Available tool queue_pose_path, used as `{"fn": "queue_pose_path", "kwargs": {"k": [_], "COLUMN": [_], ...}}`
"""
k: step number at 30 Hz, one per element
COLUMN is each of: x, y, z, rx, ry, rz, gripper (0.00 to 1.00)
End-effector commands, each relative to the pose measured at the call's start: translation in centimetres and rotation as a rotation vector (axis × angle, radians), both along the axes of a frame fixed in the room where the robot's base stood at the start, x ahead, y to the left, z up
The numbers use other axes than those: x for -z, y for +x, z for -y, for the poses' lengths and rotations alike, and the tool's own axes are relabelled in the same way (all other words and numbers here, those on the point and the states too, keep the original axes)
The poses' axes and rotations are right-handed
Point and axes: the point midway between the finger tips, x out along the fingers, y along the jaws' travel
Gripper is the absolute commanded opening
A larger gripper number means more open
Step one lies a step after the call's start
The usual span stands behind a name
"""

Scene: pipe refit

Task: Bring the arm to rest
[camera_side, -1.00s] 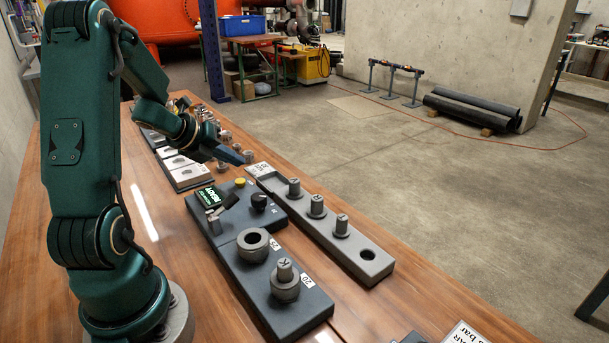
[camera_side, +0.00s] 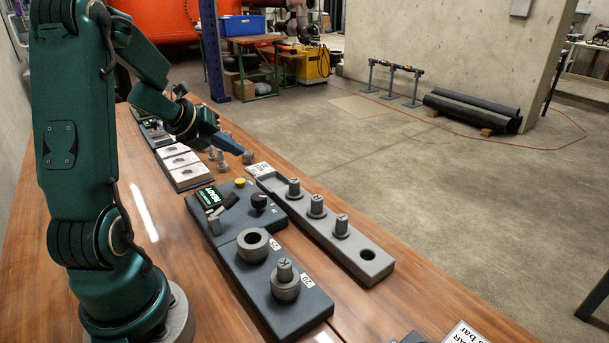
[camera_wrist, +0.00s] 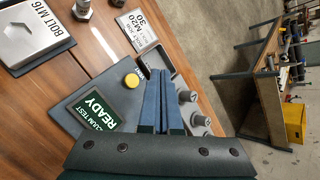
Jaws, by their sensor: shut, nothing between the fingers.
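My gripper (camera_side: 247,156) is shut and empty, in the air above the bench near the far end of the grey plug rack. In the wrist view its two blue fingers (camera_wrist: 161,75) lie together, with nothing between them. Below it is the dark test unit with a lit READY screen (camera_side: 206,196), a yellow button (camera_side: 240,182) and a black knob (camera_side: 258,201). The READY screen also shows in the wrist view (camera_wrist: 91,107). My arm is raised and bent over the bench.
The grey rack (camera_side: 324,229) holds several plugs and has one empty hole at its near end. A dark block (camera_side: 305,314) carries a grey ring (camera_side: 253,246) and a plugged fitting (camera_side: 285,285). Fittings (camera_side: 216,158) and pale trays (camera_side: 184,170) stand farther back. Wood at the right front is mostly clear.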

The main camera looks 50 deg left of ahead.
Motion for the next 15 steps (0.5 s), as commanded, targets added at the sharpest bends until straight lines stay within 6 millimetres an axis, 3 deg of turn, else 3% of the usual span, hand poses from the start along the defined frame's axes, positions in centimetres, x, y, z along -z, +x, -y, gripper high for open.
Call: {"fn": "queue_pose_path", "kwargs": {"k": [4,8,12,15], "x": [-2.2,-7.3,-13.1,-15.5], "y": [2.2,5.5,6.9,6.2], "z": [2.6,7.6,12.1,14.2], "rx": [0.095,0.120,-0.063,-0.237], "ry": [0.048,0.059,-0.083,-0.261], "rz": [0.041,0.201,0.431,0.545], "gripper": [0.00,0.00,0.00,0.00]}}
